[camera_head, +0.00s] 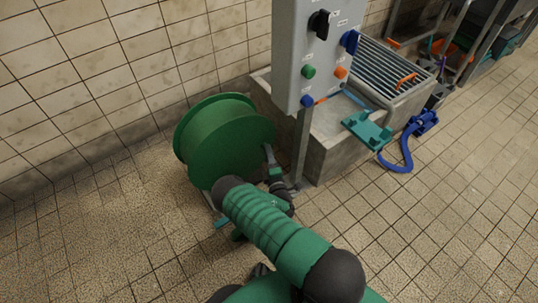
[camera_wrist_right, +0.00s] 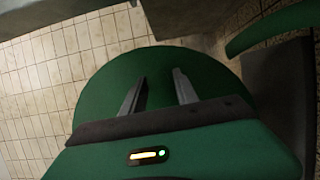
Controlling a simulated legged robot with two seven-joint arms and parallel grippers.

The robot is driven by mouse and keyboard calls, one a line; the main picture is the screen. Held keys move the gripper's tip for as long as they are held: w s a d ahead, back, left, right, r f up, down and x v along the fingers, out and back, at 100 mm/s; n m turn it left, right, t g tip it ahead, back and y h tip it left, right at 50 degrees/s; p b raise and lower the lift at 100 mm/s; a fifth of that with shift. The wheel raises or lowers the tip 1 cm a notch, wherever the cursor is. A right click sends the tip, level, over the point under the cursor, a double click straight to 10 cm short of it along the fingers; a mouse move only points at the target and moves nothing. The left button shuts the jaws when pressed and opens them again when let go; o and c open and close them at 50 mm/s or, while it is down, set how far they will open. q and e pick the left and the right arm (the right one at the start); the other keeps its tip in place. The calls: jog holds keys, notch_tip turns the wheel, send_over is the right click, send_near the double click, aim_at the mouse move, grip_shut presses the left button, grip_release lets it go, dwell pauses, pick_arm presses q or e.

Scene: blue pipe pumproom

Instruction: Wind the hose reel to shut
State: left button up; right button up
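The green hose reel (camera_head: 225,140) stands on the floor by the tiled wall, left of the grey control box. My right arm reaches up to its right side, and my right gripper (camera_head: 272,170) is at the reel's right edge, partly hidden behind my own arm. In the right wrist view, the two fingers of my right gripper (camera_wrist_right: 159,90) stand apart, with the reel's green round face (camera_wrist_right: 160,65) behind them. Nothing shows clearly between the fingers. I cannot make out a crank handle or whether the gripper touches the reel.
A grey control box (camera_head: 318,50) with knobs and coloured buttons stands on a post (camera_head: 301,145) close to the right gripper. Behind it is a concrete basin (camera_head: 335,150) with a grating (camera_head: 385,72). A blue hose (camera_head: 405,150) lies to the right. Tiled floor is clear at left.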

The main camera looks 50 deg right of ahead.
jog(key=shift+o, duration=0.8)
jog(key=shift+s+a, duration=0.1)
jog(key=shift+s, duration=0.05)
jog(key=p+v, duration=0.5)
jog(key=v, duration=1.1)
jog(key=shift+s+a+f, duration=0.1)
jog(key=shift+s+a, duration=0.05)
